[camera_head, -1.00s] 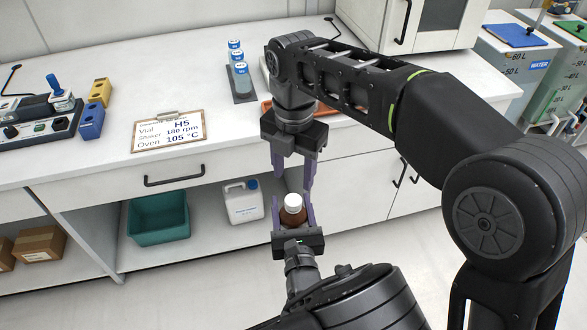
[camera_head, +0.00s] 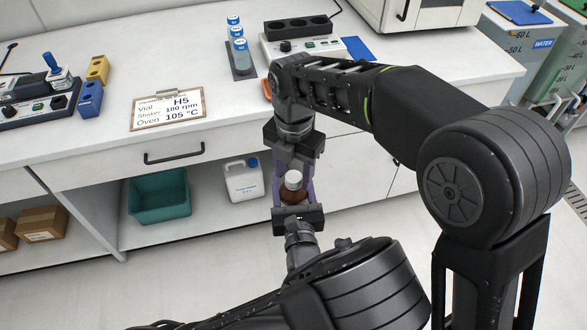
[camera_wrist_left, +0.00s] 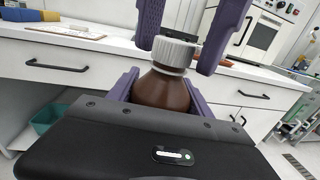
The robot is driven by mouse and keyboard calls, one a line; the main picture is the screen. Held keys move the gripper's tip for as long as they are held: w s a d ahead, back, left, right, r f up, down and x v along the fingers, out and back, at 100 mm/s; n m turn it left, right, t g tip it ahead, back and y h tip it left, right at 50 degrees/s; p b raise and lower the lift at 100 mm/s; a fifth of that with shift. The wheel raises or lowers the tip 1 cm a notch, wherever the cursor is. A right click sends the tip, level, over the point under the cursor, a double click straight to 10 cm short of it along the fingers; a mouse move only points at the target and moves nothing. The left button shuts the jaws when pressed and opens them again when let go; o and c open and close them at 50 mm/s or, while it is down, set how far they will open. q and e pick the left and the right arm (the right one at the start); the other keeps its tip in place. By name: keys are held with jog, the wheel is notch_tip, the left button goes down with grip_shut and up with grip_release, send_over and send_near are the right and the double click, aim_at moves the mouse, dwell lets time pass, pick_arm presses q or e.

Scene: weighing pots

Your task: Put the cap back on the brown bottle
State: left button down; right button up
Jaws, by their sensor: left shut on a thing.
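The brown bottle (camera_wrist_left: 160,93) stands upright in my left gripper (camera_head: 296,200), which is shut on its body. The white ribbed cap (camera_wrist_left: 174,51) sits on top of the bottle's neck. The cap also shows in the head view (camera_head: 293,177). How tightly it is seated cannot be told. My right gripper (camera_head: 294,166) comes down from above with its purple fingers apart, one on each side of the cap. In the left wrist view its fingertips (camera_wrist_left: 185,50) are near cap height, with no clear grip on the cap.
The white bench behind carries a clipboard (camera_head: 168,108), a vial rack (camera_head: 241,62), a white device with black wells (camera_head: 300,40) and a shaker (camera_head: 40,105). Below it are a teal bin (camera_head: 160,196) and a white jug (camera_head: 243,180). The floor in front is clear.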

grip_shut()
dwell(0.3)
jog(key=m, duration=0.6)
jog(key=shift+m, duration=0.3)
jog(key=m, duration=0.4)
jog(key=shift+m, duration=0.3)
jog(key=m, duration=0.2)
jog(key=shift+m, duration=0.4)
jog(key=m, duration=0.4)
jog(key=shift+m, duration=0.4)
jog(key=m, duration=0.7)
